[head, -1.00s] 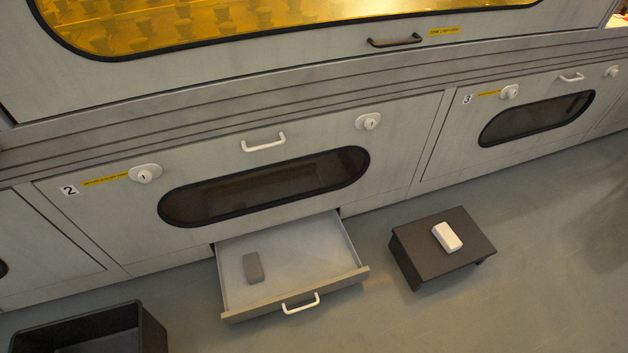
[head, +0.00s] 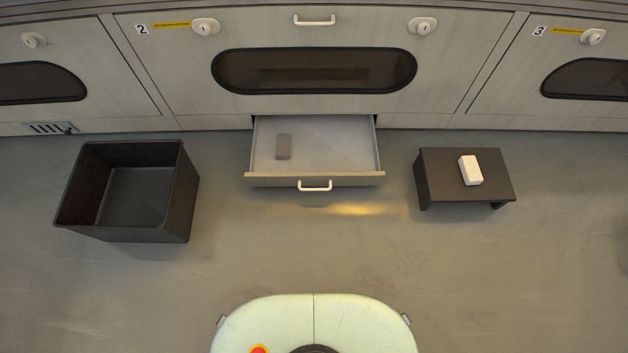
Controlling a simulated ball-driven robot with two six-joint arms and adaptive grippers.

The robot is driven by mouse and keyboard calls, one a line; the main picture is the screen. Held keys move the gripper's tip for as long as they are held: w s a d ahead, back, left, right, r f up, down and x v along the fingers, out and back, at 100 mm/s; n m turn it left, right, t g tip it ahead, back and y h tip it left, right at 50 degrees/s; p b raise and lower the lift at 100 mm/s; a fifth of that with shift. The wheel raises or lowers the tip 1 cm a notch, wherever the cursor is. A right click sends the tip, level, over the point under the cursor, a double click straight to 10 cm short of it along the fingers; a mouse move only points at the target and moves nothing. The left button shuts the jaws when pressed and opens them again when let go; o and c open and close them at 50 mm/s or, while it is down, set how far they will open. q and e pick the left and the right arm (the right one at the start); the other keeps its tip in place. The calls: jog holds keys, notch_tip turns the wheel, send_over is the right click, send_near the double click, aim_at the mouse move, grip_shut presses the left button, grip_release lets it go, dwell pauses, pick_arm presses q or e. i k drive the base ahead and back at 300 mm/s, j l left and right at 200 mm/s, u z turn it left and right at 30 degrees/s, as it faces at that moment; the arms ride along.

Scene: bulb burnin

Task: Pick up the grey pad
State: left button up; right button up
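The grey pad (head: 283,147) lies flat in the left part of the open drawer (head: 315,181), which is pulled out at floor level under panel 2. Nothing covers the pad. Neither of my grippers shows in the head view, so nothing is seen near the pad.
An empty black bin (head: 126,232) stands on the floor left of the drawer. A low dark stand (head: 440,182) to the right carries a white block (head: 470,170). Panel 2 (head: 170,75) above the drawer is closed. The floor in front of the drawer is clear.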

aim_at(283, 144)
jog(key=i+l+u, duration=0.1)
jog(key=i+u, duration=0.3)
jog(key=i+l+u, duration=0.2)
jog(key=u, duration=0.15)
jog(key=i+l+u, duration=0.4)
jog(key=k+j, duration=0.1)
jog(key=j, duration=0.05)
